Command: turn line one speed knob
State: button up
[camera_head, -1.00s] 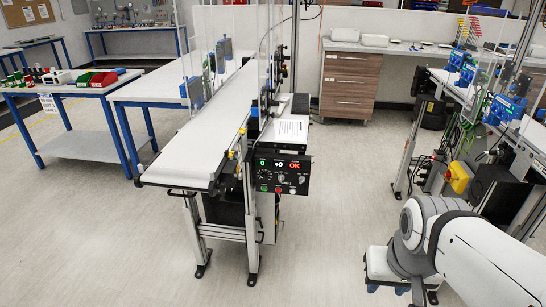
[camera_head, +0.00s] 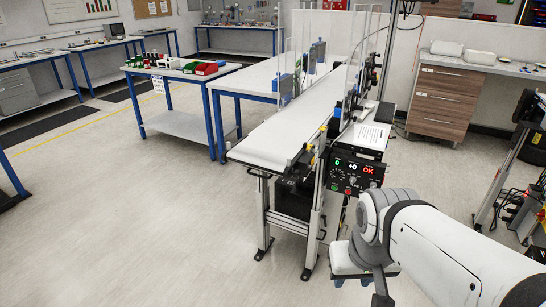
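The black control panel (camera_head: 357,176) is on the side of the belt conveyor (camera_head: 270,138), near its front end. Its displays read a green 0, a white +0 and a red OK. Small knobs and buttons sit below the displays, too small to tell which is the line one speed knob. My white arm (camera_head: 440,240) comes in from the lower right, and its grey wrist joint overlaps the panel's lower right in the picture. The gap in depth is hard to judge. My gripper's fingers do not show; only wrist parts are visible at the bottom.
Conveyor legs (camera_head: 312,220) stand below the panel. A blue-framed table (camera_head: 180,122) with red and green bins is at the left. A wooden drawer cabinet (camera_head: 445,100) is behind at the right. Floor (camera_head: 150,230) is open at the front left.

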aim_at(336, 175)
jog(key=u, duration=1.6)
jog(key=k, duration=1.75)
jog(key=z, duration=0.95)
jog(key=i, duration=1)
jog(key=z, duration=0.05)
